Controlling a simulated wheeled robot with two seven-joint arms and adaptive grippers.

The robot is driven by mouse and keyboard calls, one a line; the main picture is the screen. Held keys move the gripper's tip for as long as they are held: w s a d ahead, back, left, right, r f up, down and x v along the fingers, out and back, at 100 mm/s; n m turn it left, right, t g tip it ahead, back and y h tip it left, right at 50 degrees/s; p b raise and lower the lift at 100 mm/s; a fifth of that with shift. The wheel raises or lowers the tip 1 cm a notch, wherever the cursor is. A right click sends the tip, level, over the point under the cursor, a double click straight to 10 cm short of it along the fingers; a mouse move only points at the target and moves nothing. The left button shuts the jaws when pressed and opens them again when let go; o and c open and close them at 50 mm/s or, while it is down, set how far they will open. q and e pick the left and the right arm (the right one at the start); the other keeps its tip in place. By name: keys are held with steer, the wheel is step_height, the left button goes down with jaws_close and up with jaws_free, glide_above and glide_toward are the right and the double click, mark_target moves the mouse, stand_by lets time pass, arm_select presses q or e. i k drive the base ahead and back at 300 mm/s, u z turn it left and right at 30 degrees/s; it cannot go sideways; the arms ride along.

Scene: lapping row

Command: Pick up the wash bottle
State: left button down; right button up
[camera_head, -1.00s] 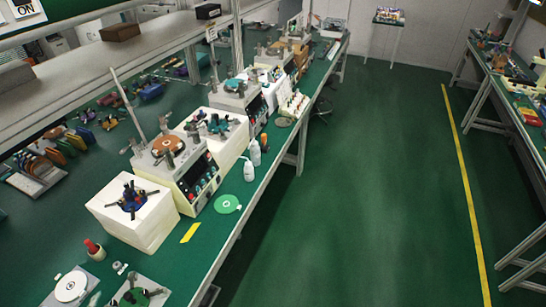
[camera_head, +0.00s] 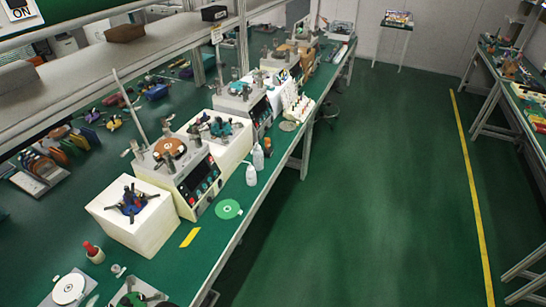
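Two small white bottles with thin spouts stand upright near the front edge of the long green bench. The nearer wash bottle (camera_head: 251,176) stands just beyond a green disc, and the other white bottle (camera_head: 258,157) is right behind it. A small bottle with an orange top (camera_head: 267,147) is beside the farther one. Neither of my grippers is in view.
Lapping machines (camera_head: 188,178) line the green bench (camera_head: 215,245) behind the bottles. A green disc (camera_head: 228,209) and a yellow strip (camera_head: 190,237) lie nearby. A stool (camera_head: 330,112) stands beside the bench. The green floor (camera_head: 370,200) to the right is open.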

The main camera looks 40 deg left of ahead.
mark_target(258, 154)
steer(key=i, duration=1)
steer(key=u, duration=1.85)
